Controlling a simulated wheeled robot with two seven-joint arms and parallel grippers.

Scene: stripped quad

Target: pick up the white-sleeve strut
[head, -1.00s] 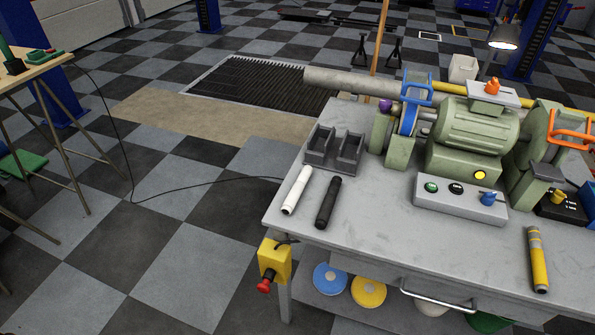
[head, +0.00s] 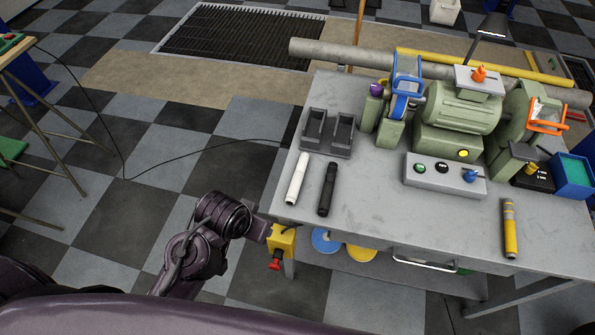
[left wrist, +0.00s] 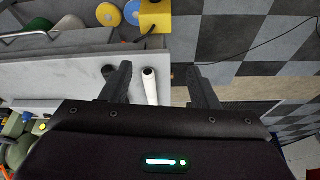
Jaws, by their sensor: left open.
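The white-sleeve strut (head: 297,180) lies near the left edge of the grey bench, with a black-sleeve strut (head: 327,189) apart on its right. In the left wrist view the white strut (left wrist: 150,86) shows between the fingers of my open left gripper (left wrist: 165,84), closer to the left finger. I see no contact, and the height above it is unclear. In the head view my left arm is at the bench's front left corner; I cannot make out its fingers there. My right gripper is not in view.
A dark two-slot holder (head: 328,132) stands just behind the struts. A green bench grinder (head: 455,115) and a grey switch box (head: 445,177) stand to the right. A yellow-sleeve strut (head: 510,229) lies at the front right. A yellow stop box (head: 282,241) hangs at the front left corner.

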